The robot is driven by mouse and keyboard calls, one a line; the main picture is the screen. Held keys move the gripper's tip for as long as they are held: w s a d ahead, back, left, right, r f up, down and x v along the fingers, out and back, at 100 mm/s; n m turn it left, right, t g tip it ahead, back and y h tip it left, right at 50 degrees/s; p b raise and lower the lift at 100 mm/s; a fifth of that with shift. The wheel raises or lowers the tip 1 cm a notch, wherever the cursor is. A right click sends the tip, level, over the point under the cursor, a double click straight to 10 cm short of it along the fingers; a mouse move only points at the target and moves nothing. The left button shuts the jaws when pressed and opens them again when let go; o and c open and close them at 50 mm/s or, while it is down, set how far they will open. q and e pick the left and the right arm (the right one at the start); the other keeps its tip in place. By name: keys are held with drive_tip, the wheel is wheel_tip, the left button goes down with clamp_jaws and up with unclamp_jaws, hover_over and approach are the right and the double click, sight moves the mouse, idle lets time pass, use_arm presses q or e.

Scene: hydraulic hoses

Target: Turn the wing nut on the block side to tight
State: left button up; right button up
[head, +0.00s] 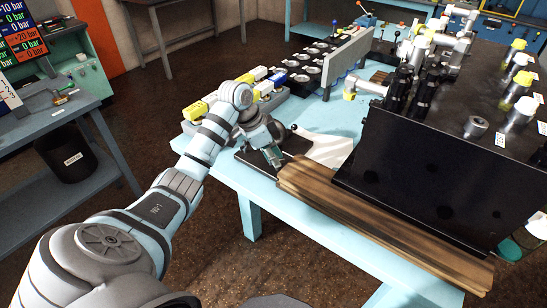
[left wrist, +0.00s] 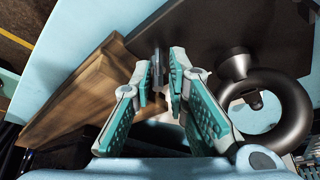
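My left gripper (head: 272,156) reaches down at the table's near edge, over a dark plate (head: 243,158) left of the big black block (head: 430,165). In the left wrist view its teal-padded fingers (left wrist: 160,82) are apart. A small thin grey part (left wrist: 157,66) stands between or just beyond the fingertips; it may be the wing nut, but I cannot tell, nor whether the fingers touch it. A dark ring-shaped part (left wrist: 290,105) with a round stub lies right of the fingers. In the head view my gripper and arm hide this spot. My right gripper is not in view.
A wooden beam (head: 370,220) lies along the table's front edge, before the block; it also shows in the left wrist view (left wrist: 75,105). Grey and yellow connectors (head: 195,110) stand behind my arm. A grey upright panel (head: 347,62) stands behind. Capped fittings top the block.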

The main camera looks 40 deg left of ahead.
use_arm(q)
drive_tip(key=shift+s+r, duration=0.1)
drive_tip(key=shift+s, duration=0.1)
clamp_jaws()
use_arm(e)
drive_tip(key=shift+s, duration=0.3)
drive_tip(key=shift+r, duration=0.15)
